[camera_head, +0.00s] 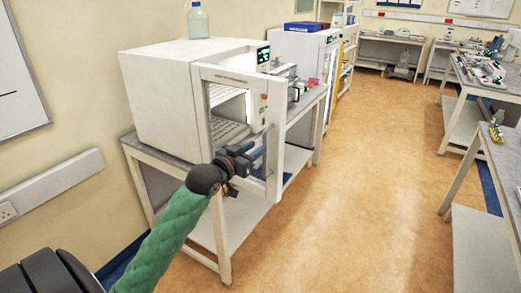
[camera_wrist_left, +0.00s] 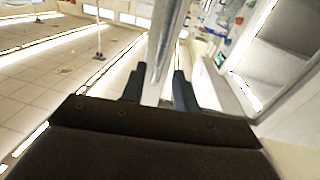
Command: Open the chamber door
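The white chamber (camera_head: 160,92) stands on a grey bench at the left. Its framed glass door (camera_head: 232,76) stands swung partly out from the front, and shelving shows through the glass. My left gripper (camera_head: 259,160) is at the lower right part of the door, by its free edge. In the left wrist view its two dark fingers (camera_wrist_left: 159,88) stand apart on either side of a pale upright bar (camera_wrist_left: 166,48). A gap shows between the bar and the right finger. Contact with the left finger is unclear. My right gripper is not in view.
A clear bottle (camera_head: 197,22) stands on top of the chamber. A second white machine (camera_head: 300,44) is behind it along the wall. Benches (camera_head: 487,82) with equipment stand at the right. The floor (camera_head: 370,170) between is clear.

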